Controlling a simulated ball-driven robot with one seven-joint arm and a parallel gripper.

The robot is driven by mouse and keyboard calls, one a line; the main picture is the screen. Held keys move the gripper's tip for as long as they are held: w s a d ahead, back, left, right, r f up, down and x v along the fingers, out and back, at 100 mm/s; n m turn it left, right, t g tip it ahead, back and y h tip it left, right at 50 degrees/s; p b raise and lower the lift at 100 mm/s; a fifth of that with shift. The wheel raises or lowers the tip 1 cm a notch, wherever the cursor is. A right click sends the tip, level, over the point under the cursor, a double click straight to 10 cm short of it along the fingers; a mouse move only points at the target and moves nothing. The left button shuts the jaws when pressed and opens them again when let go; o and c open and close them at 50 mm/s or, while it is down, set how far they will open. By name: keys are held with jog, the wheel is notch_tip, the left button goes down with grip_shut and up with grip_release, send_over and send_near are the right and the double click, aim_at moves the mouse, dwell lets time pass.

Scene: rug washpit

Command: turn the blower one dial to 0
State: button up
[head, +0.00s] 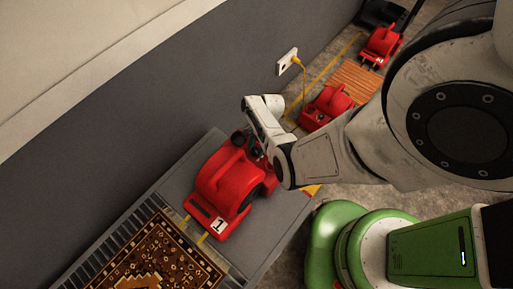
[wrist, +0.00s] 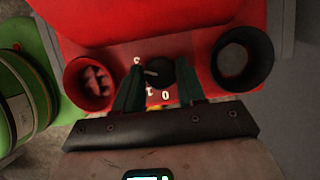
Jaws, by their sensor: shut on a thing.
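Blower one (head: 225,182) is a red machine with a white label (head: 218,225) reading 1, standing on a grey platform. My gripper (head: 264,153) is at its back end in the head view, where the dial is hidden. In the wrist view, my gripper (wrist: 160,82) has its two dark fingers on either side of the round black dial (wrist: 160,71) on the red panel, shut on it. A short pale mark shows at the dial's left side, pointing left. White markings lie around it, with a 0 (wrist: 165,95) just below; others are partly covered by the fingers.
A patterned rug (head: 155,258) lies in front of blower one. More red blowers (head: 330,105) stand beyond along the grey wall.

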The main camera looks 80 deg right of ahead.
jog(key=n+g+b, duration=0.1)
jog(key=n, duration=0.2)
jog(key=n+g+b, duration=0.1)
jog(key=n, duration=0.2)
jog(key=shift+w+f, duration=0.1)
jog(key=shift+w, duration=0.1)
jog(key=n+g+b, duration=0.1)
jog(key=n+g, duration=0.1)
jog(key=n, duration=0.3)
jog(key=shift+w+n, duration=0.15)
jog(key=shift+n, duration=0.15)
jog(key=n+g+h, duration=0.1)
jog(key=n, duration=0.1)
jog(key=n+g+h, duration=0.1)
jog(key=n, duration=0.2)
jog(key=shift+a+n, duration=0.15)
jog(key=shift+n, duration=0.15)
jog(key=n+h, duration=0.1)
jog(key=n, duration=0.1)
jog(key=n+p, duration=0.1)
jog(key=n, duration=0.2)
jog(key=shift+w+a+g+h, duration=0.1)
jog(key=shift+a+g+h, duration=0.05)
jog(key=shift+g+h, duration=0.2)
jog(key=shift+n, duration=0.3)
jog(key=o, duration=1)
